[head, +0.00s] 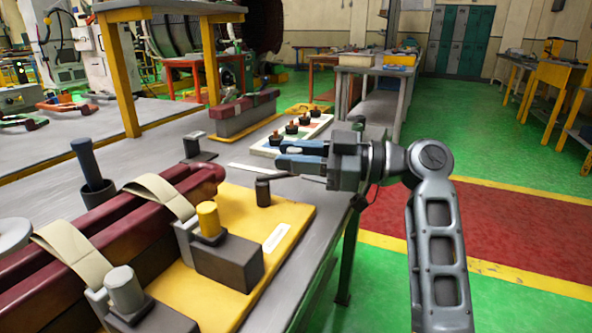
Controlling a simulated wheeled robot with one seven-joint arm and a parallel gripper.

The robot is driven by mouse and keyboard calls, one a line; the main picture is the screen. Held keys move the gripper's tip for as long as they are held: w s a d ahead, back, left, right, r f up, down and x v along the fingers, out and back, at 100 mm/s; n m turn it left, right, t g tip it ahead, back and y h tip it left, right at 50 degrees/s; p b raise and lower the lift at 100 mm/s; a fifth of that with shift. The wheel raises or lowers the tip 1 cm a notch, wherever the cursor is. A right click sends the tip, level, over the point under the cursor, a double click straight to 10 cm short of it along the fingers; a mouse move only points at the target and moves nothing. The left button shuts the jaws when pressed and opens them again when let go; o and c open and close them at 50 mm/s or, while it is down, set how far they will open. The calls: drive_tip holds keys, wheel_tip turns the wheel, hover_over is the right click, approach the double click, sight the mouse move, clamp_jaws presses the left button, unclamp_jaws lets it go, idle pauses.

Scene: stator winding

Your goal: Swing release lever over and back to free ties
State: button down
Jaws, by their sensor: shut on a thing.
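The release lever (263,191) is a short dark post on the yellow plate (290,212), with a thin dark arm reaching right towards my gripper. My gripper (290,155), with blue fingers, is shut at the lever's outer end; the exact contact is hard to see. Two cream ties (163,193) (70,252) wrap over the dark red coil bars (120,232). Their ends run down to dark blocks, one with a yellow knob (208,218) and one with a grey knob (125,287).
A white panel (262,150) with several dark knobs lies behind my gripper. A blue-handled tool stands in a dark cup (98,192) at the left. Another red bar (235,115) sits further back. The bench's right edge is close to the yellow plate, with open floor beyond.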

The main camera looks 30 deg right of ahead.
drive_tip(key=shift+w+n+g+y, duration=0.25)
drive_tip(key=shift+n+g+y, duration=0.15)
drive_tip(key=shift+g+y, duration=0.15)
drive_tip(key=c, duration=1)
unclamp_jaws()
drive_tip(key=shift+v, duration=3.95)
